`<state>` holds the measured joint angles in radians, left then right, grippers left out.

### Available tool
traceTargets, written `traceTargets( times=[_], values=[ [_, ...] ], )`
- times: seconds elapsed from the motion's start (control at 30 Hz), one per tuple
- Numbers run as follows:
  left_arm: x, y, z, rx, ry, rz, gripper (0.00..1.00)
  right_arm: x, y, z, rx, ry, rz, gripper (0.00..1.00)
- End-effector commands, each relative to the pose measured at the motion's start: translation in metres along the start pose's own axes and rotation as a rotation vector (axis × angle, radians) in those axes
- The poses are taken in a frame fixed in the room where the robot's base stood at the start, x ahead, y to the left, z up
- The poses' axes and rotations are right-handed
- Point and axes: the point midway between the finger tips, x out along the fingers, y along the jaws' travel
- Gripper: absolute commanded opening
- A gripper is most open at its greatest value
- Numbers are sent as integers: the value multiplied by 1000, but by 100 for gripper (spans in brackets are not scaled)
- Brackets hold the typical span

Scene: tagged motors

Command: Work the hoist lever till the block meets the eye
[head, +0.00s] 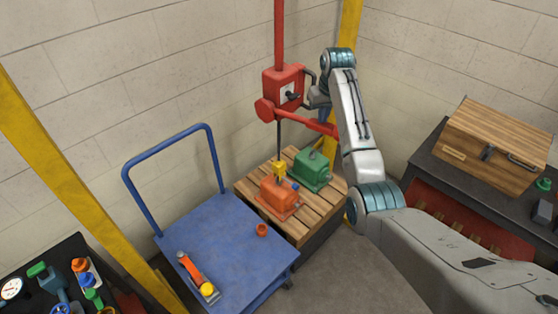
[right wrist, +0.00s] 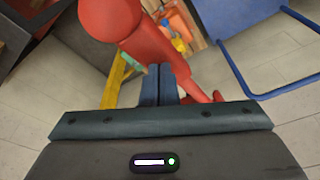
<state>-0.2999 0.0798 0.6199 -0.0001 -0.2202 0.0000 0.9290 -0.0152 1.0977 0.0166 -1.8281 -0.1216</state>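The red hoist (head: 284,84) hangs on a red post by the wall. Its red lever (head: 312,124) slants to the right below the housing; a red bar with a large round end also crosses the right wrist view (right wrist: 160,50). A yellow block (head: 279,168) hangs on the hoist's line just above the orange motor (head: 278,194); the motor's eye is too small to make out. My right gripper (head: 314,92) is beside the hoist. Its fingers (right wrist: 158,84) look closed together beside the red bar; I cannot tell whether they touch it. My left gripper is out of view.
A green motor (head: 311,172) shares the wooden pallet (head: 245,186). A wooden chest (head: 495,145) is on the right bench. Yellow posts stand nearby.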

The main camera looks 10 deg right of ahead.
Motion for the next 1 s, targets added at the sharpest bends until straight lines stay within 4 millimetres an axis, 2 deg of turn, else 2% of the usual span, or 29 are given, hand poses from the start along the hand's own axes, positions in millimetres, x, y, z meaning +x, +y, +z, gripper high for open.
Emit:
traceTargets(
  times=[0.7, 1.0],
  values=[
    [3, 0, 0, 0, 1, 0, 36, 46, 5, 18, 0, -3, 0, 0],
    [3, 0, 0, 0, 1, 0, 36, 52, 5, 20, 0, -1, 0, 0]
  ],
)
